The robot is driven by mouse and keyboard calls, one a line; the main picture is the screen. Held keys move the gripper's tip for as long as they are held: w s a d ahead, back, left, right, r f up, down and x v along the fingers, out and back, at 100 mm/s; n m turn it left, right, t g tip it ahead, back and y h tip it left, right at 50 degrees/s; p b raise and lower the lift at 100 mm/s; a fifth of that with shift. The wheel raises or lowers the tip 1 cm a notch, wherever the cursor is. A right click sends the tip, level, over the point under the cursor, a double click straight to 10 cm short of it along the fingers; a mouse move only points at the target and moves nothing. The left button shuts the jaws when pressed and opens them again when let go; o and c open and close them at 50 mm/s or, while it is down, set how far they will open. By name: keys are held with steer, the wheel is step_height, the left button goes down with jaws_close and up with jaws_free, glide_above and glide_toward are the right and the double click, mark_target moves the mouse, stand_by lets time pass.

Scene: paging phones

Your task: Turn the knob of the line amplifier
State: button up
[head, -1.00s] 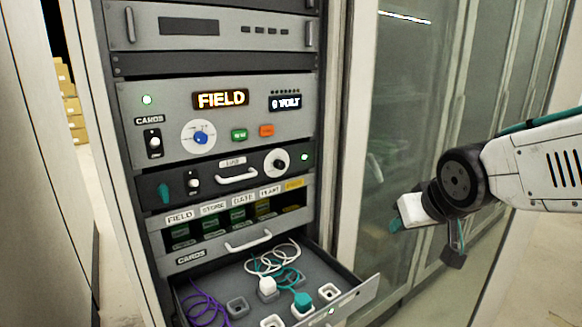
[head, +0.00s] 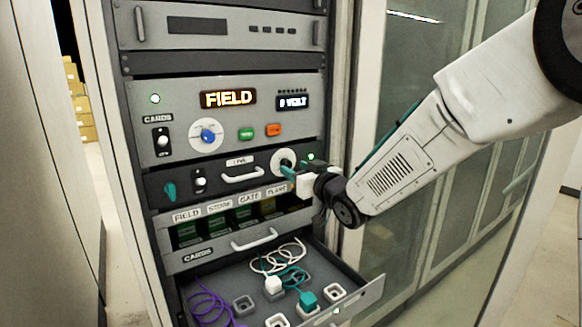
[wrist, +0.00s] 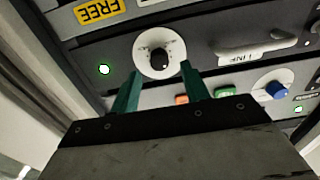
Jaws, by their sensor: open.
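The line amplifier (head: 222,186) is a dark rack panel with a white handle and a LINE label. Its black knob sits on a white round dial (head: 281,157) at the panel's right. In the wrist view, which is upside down, the black knob (wrist: 160,60) is between and just beyond the two green fingertips. My gripper (wrist: 160,68) is open and empty, its fingers on either side of the knob. I cannot tell if they touch it. In the head view my gripper (head: 287,172) partly hides the knob.
Above is a FIELD display panel with a blue knob (head: 208,136). Below, an open drawer (head: 355,297) with plugs and cords juts out. A glass-doored cabinet (head: 435,215) stands to the right, close to my arm.

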mark_target(288, 164)
steer(key=shift+x, duration=1.6)
steer(key=c, duration=1)
